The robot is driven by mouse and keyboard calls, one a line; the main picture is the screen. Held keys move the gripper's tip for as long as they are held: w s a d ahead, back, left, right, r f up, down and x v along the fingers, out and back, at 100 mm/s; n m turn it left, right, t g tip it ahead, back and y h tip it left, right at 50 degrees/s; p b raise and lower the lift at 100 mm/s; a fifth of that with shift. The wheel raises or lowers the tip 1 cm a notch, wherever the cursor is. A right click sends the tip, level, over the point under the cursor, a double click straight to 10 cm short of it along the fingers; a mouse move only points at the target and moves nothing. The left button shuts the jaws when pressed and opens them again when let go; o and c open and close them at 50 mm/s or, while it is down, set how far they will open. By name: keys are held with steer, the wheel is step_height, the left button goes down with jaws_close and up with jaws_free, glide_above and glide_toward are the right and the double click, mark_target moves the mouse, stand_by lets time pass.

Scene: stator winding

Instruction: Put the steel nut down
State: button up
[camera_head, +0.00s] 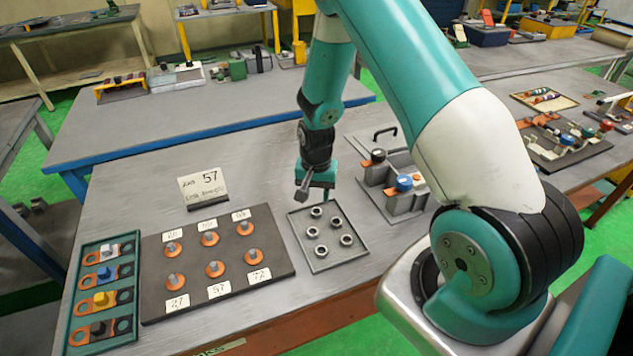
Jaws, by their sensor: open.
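Several steel nuts (321,251) lie apart from each other in a shallow grey tray (356,258) on the workbench. My gripper (314,196) is open and points down above the back edge of this tray, close to the rearmost nut (316,212). I see no nut held between its fingers, though the fingers are small in this view. To the left, a dark board (200,300) carries two rows of copper rings on grey studs, with white labels. The front labels seem to read 27, 57 and 72; the back ones are too small to read.
A card (203,186) marked 57 stands behind the board. A green tray (75,310) with coloured terminal lugs lies at the far left. A grey fixture (402,198) with blue and orange parts stands right of my gripper.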

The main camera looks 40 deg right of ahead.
steer(key=s+a+r+n+y+b, duration=0.1)
steer(key=a+r+n, duration=0.1)
steer(key=a+r, duration=0.35)
steer(key=s+a+r+n, duration=0.1)
steer(key=a+r+n, duration=0.15)
steer(key=r, duration=0.65)
steer(key=s+a+r+n+y, duration=0.1)
steer(key=s+a+r+n, duration=0.5)
steer(key=s, duration=0.4)
steer(key=s+a+r+n+y, duration=0.2)
steer(key=s+a+r+n, duration=0.4)
steer(key=s+a+r, duration=0.2)
steer(key=shift+s+a+r, duration=0.15)
steer(key=shift+s+a, duration=0.05)
steer(key=shift+s, duration=0.95)
